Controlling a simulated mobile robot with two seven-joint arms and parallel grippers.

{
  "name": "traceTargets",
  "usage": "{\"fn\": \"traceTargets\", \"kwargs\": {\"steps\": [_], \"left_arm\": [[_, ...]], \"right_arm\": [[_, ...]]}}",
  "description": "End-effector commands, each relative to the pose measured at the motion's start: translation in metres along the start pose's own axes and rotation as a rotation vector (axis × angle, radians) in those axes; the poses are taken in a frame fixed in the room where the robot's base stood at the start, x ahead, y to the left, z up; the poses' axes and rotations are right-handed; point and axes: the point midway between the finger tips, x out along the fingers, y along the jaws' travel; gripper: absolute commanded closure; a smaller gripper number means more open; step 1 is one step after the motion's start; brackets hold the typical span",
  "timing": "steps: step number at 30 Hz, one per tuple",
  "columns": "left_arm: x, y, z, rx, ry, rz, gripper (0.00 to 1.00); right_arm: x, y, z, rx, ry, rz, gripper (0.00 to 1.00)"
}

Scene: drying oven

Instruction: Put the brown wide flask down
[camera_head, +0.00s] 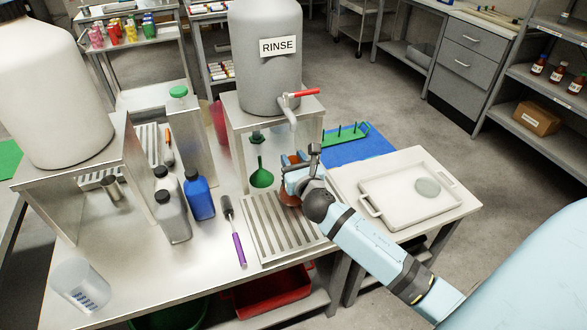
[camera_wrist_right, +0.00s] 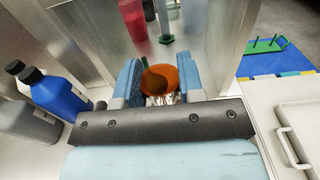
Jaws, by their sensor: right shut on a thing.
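The brown wide flask (camera_wrist_right: 160,80) sits between the two blue fingers of my right gripper (camera_wrist_right: 160,84) in the right wrist view. Only its brown round top and a pale patch below show there. In the head view my right gripper (camera_head: 296,172) is over the far end of the slatted drain rack (camera_head: 272,240). The flask (camera_head: 289,196) shows in part as brown beside and below the fingers. My arm hides the rest. Whether its base touches the rack cannot be told. My left gripper is not in view.
The grey RINSE tank (camera_head: 265,65) stands on a metal stand behind the gripper. A green funnel (camera_head: 262,174), a purple-handled brush (camera_head: 235,235), a blue bottle (camera_head: 199,195) and a grey bottle (camera_head: 172,210) are left. A white tray (camera_head: 445,205) is right.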

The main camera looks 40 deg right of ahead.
Motion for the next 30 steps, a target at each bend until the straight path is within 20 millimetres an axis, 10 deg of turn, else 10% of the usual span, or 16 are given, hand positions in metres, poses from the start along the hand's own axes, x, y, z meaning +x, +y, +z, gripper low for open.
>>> {"fn": "traceTargets", "kwargs": {"steps": [15, 16, 19, 30], "left_arm": [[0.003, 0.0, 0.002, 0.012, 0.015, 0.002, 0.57], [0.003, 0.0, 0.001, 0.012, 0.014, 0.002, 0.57], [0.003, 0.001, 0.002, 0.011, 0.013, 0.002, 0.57], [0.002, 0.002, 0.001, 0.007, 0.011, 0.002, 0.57]], "right_arm": [[-0.001, 0.0, -0.028, -0.002, 0.001, 0.0, 1.0], [-0.001, 0.0, -0.028, -0.002, 0.001, 0.0, 0.6], [-0.001, 0.0, -0.027, -0.002, 0.001, 0.0, 0.39], [-0.005, 0.0, -0.025, -0.001, 0.002, 0.001, 0.39]]}}
